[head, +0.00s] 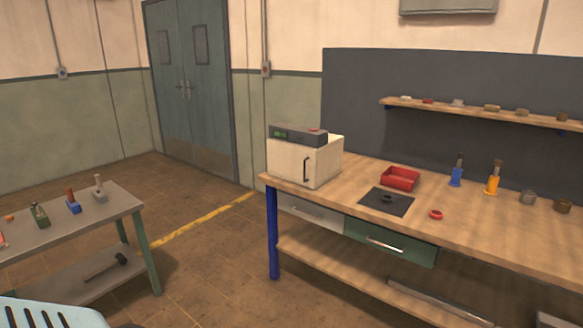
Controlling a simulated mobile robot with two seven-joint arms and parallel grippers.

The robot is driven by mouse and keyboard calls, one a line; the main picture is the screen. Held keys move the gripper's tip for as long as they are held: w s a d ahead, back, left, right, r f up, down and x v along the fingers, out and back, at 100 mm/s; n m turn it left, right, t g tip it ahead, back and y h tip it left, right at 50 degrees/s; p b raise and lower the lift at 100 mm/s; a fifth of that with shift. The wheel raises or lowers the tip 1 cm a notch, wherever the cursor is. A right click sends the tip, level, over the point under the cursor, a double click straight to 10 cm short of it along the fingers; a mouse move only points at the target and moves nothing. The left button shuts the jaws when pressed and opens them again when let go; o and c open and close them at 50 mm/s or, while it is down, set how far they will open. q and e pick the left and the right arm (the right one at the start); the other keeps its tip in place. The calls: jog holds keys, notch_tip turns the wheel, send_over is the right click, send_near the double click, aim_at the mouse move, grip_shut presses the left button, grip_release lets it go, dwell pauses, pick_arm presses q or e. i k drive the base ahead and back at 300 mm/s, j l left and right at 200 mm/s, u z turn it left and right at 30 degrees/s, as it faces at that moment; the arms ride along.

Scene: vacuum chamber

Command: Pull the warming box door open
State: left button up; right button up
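The warming box (324,164) is a cream box with a grey top panel and a small display. It stands on the left end of the wooden workbench. Its door (290,160) faces me, looks shut, and has a dark upright handle (306,168) on its right side. Neither gripper shows in the head view. The box is some distance away from me.
The wooden workbench (466,224) holds a red tray (400,178), a dark mat (386,202), a red ring (436,214) and tools. A grey table (88,221) with small items stands at left. Open floor (222,270) lies between them.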

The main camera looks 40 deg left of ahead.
aim_at(296, 164)
jog(key=i+j, duration=0.15)
jog(key=j, duration=0.2)
jog(key=i+j+z, duration=0.1)
jog(key=j, duration=0.25)
jog(key=i+j, duration=0.25)
jog(key=i+j+z, duration=0.1)
jog(key=j, duration=0.35)
jog(key=i+j+z, duration=0.1)
jog(key=j, duration=0.25)
jog(key=i+j, duration=0.25)
jog(key=j, duration=0.15)
jog(key=i+j+z, duration=0.1)
jog(key=j, duration=0.25)
jog(key=i+j, duration=0.15)
jog(key=j, duration=0.25)
